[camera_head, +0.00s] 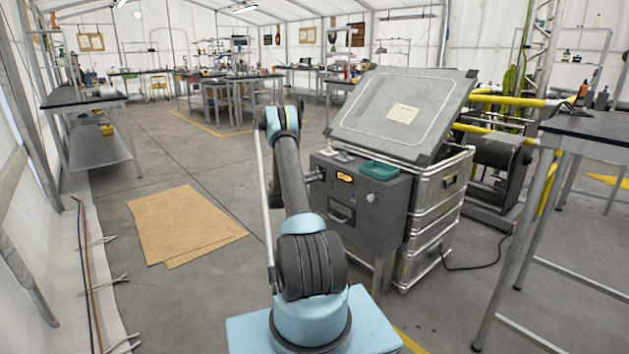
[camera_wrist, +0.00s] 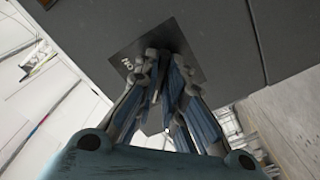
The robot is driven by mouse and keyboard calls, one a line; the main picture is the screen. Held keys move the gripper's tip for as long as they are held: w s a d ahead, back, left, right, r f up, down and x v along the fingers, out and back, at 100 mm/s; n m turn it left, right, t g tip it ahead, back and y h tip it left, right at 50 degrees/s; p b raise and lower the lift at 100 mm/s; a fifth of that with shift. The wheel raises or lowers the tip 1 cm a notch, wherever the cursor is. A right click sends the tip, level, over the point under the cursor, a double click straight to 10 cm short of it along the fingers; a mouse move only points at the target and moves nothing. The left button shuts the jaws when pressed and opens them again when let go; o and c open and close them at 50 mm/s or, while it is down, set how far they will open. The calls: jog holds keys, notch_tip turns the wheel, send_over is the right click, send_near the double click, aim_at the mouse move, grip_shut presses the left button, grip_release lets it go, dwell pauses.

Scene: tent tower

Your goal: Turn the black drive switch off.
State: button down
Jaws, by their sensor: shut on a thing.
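The grey control box (camera_head: 380,215) stands against the metal cases, with a lit orange display and a pale round knob on its front. My gripper (camera_head: 315,175) is at the left edge of this box in the head view, largely behind my arm. In the wrist view, my gripper (camera_wrist: 165,108) has its fingers close together over a dark label plate (camera_wrist: 140,52) on a dark grey panel (camera_wrist: 205,35). The letters "ON" show on the plate beside the fingers. The black drive switch is hidden between the fingers, which are shut on it. Its setting cannot be told.
A green tray (camera_head: 380,171) lies on top of the box. A large grey lid (camera_head: 402,112) stands tilted open behind it. A dark-topped table (camera_head: 590,124) is at the right. Flat cardboard (camera_head: 185,222) lies on the floor at the left, with open floor around it.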

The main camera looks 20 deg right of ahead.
dwell(0.4)
jog(key=c, duration=1.7)
grip_release()
jog(key=v, duration=1.2)
jog(key=shift+r, duration=0.1)
